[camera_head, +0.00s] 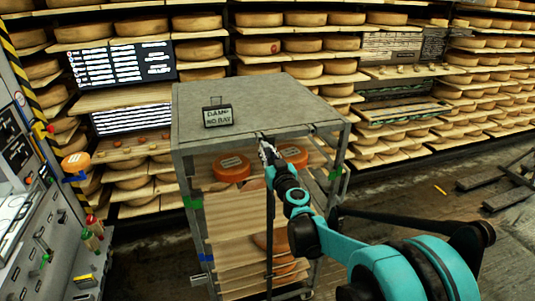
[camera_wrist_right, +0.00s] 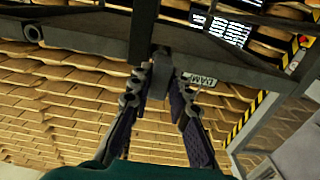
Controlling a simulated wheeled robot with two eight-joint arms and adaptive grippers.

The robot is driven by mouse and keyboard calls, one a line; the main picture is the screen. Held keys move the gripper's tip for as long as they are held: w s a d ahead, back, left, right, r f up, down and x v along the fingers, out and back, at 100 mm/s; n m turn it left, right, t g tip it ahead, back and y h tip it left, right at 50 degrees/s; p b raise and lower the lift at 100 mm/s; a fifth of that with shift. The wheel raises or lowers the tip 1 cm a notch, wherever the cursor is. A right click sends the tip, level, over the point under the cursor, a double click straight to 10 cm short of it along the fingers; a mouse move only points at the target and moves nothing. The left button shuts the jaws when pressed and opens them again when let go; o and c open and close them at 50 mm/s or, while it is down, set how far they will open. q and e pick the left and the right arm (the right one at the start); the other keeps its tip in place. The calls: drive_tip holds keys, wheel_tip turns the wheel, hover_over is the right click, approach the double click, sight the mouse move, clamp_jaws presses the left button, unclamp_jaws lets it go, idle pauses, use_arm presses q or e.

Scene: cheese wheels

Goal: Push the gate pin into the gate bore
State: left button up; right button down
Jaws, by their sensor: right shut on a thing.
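My right gripper (camera_head: 266,148) is at the front top edge of the grey rack (camera_head: 255,92). In the right wrist view my right gripper (camera_wrist_right: 160,76) has its two fingers closed on a small grey piece (camera_wrist_right: 161,86), which looks like the gate pin. The piece lies close under the rack's top frame, beside a dark upright bar (camera_wrist_right: 143,35). In the head view this dark gate bar (camera_head: 269,240) runs down the rack's open front. The bore cannot be made out, and the fingers hide most of the pin. My left gripper is out of view.
Orange-red cheese wheels (camera_head: 231,168) sit on the rack's upper shelf. A small sign (camera_head: 218,116) stands on the rack top. Shelves of cheese wheels fill the back. A control panel (camera_head: 40,225) stands at the left. Dark beams (camera_head: 497,177) lie on the floor at right.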

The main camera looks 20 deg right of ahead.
drive_tip(key=shift+w+a+b, duration=0.1)
drive_tip(key=shift+w+b, duration=0.35)
drive_tip(key=shift+w, duration=1.45)
drive_tip(key=shift+s, duration=0.2)
drive_tip(key=shift+s, duration=1.45)
drive_tip(key=shift+b, duration=0.35)
idle(0.9)
drive_tip(key=shift+w, duration=1.6)
drive_tip(key=c, duration=1.3)
unclamp_jaws()
drive_tip(key=shift+c, duration=0.2)
